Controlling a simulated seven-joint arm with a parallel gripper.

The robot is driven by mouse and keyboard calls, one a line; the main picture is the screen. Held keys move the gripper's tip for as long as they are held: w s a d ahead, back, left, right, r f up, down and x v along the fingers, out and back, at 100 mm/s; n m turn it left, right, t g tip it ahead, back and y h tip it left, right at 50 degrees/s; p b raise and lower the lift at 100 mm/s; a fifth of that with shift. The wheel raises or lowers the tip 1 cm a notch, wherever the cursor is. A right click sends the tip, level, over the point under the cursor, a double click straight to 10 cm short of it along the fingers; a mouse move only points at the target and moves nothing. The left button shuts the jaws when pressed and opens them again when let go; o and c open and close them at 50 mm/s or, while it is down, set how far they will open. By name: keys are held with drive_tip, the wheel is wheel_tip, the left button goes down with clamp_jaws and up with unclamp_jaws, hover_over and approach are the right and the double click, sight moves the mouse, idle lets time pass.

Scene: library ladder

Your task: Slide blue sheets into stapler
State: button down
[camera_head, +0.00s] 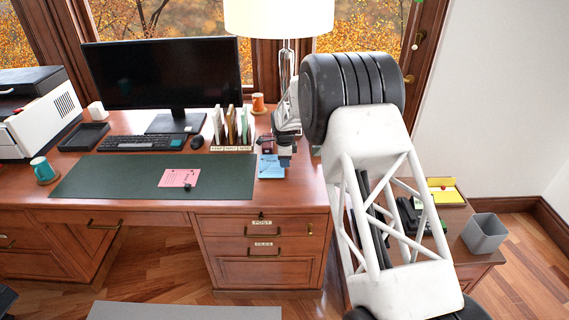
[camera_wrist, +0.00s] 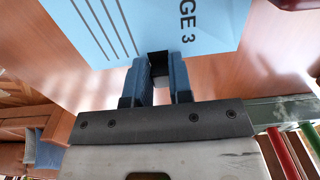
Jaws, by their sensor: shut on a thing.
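The blue sheets (camera_head: 271,168) are at the right front of the desk, just right of the green mat. In the wrist view the blue sheets (camera_wrist: 190,30) show printed lines and the text "GE 3". My gripper (camera_head: 286,152) is at their right edge. In the wrist view my gripper's fingers (camera_wrist: 158,75) are at the sheet's near edge, with a small dark piece between the tips. They are shut on the sheets, seemingly by this piece. I cannot pick out the stapler for certain; a dark shape (camera_head: 410,215) on the side table is partly hidden by my arm.
A pink sheet (camera_head: 178,178) with a small dark object lies on the green mat (camera_head: 120,180). File holders (camera_head: 232,128), a mouse (camera_head: 197,142) and a lamp (camera_head: 280,15) stand nearby. A yellow item (camera_head: 443,192) and grey bin (camera_head: 484,234) are at right.

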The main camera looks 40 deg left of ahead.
drive_tip(key=shift+w+a, duration=1.35)
drive_tip(key=c, duration=0.9)
unclamp_jaws()
drive_tip(key=shift+c, duration=0.2)
drive_tip(key=shift+r, duration=0.1)
wheel_tip(320, 180, up, 7)
idle(0.6)
drive_tip(key=shift+w, duration=0.1)
idle(0.4)
